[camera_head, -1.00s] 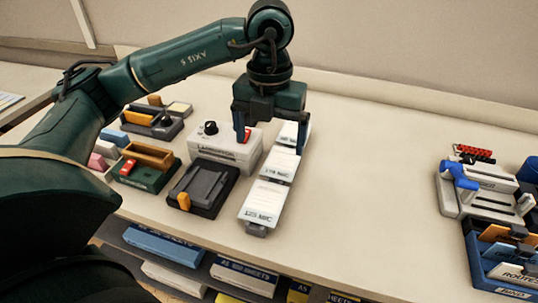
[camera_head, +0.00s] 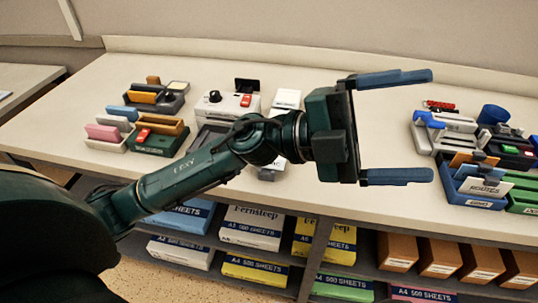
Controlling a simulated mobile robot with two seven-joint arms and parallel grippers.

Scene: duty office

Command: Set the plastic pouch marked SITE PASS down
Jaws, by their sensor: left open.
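My left gripper (camera_head: 428,126) is open, with its two blue fingers spread wide and pointing right over the bare middle of the table. Nothing shows between the fingers. I cannot make out a plastic pouch marked SITE PASS anywhere in view. My left arm hides part of the table, including most of a dark flat device and the middle of a row of white packs (camera_head: 287,98). A white laminator (camera_head: 225,107) with a black knob and a red part stands left of the packs. My right gripper is not in view.
A dark upright piece (camera_head: 247,85) stands at the laminator's back. Pink and blue blocks and small trays fill the table's left. A white device with a blue handle (camera_head: 428,120) and a blue file holder (camera_head: 470,185) stand at right. Paper packs (camera_head: 252,228) fill shelves below the front edge.

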